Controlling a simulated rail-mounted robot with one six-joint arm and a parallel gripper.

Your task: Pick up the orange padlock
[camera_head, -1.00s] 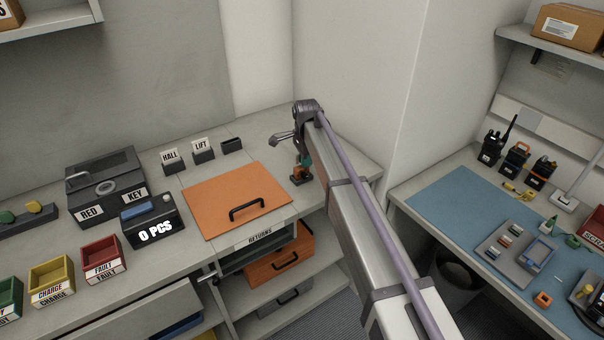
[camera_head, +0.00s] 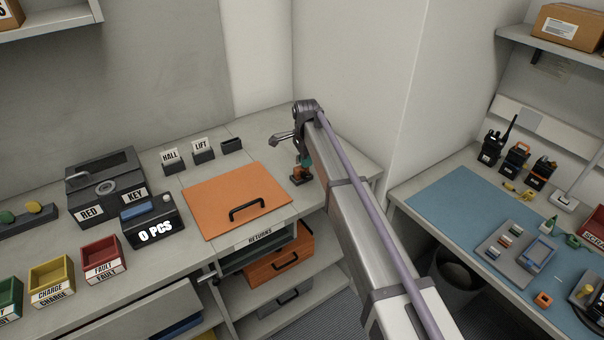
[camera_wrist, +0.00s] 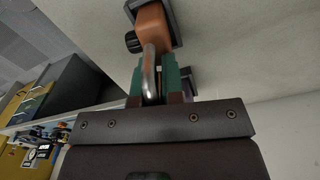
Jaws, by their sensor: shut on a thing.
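The orange padlock (camera_wrist: 152,22) shows at the top of the wrist view, its metal shackle (camera_wrist: 150,72) pointing toward my gripper. My gripper (camera_wrist: 154,80) has its green fingers shut on the shackle, one on each side. A dark square piece surrounds part of the padlock's body. In the head view the padlock (camera_head: 298,171) is small, upright at a dark base (camera_head: 300,180) on the counter, just below my gripper (camera_head: 306,160). I cannot tell whether it is clear of the base.
An orange panel with a black handle (camera_head: 238,196) lies left of my gripper. Labelled HALL (camera_head: 172,163) and LIFT (camera_head: 203,152) holders stand behind it. The wall corner is close on the right. A blue-matted bench (camera_head: 440,205) stands further right.

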